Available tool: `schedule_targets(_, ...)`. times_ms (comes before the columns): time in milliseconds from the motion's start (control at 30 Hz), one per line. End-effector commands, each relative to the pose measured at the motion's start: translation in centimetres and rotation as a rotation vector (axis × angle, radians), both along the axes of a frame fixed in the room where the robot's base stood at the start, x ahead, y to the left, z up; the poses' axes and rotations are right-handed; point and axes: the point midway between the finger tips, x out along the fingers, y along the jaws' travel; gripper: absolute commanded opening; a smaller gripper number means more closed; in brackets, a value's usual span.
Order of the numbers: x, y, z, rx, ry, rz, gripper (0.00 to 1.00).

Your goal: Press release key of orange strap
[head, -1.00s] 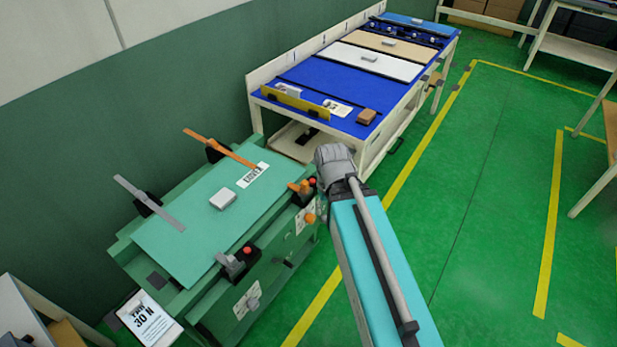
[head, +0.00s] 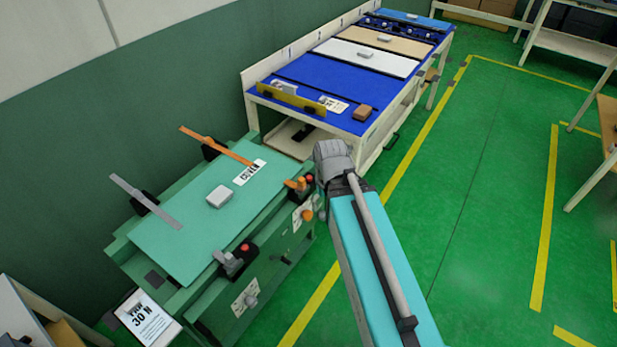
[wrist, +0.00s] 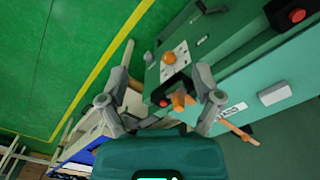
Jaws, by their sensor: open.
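The orange strap (head: 225,150) sticks up past the back of the green panel and lies across its top, ending near a white label. Its orange latch (head: 297,184) is at the panel's front right edge, with a red key (head: 309,178) beside it. In the wrist view the strap (wrist: 240,132) is at lower right, and the latch (wrist: 181,102) and red key (wrist: 163,103) show between the fingers of my gripper (wrist: 160,88). My gripper is open and empty; whether it touches anything is unclear. In the head view my arm hides it.
A grey strap (head: 145,200) has its own grey latch (head: 230,262) and red key (head: 245,247) on the near left. A grey block (head: 219,196) sits on the panel. An orange knob (head: 308,214) is below the orange latch. A blue-topped table (head: 310,75) stands behind. Green floor lies right.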

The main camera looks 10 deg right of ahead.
Motion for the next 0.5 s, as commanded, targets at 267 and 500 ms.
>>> schedule_targets(267,0.00,0.00,0.00,0.000,0.000,0.000,0.19)
schedule_targets(500,0.00,0.00,0.00,0.000,0.000,0.000,0.00)
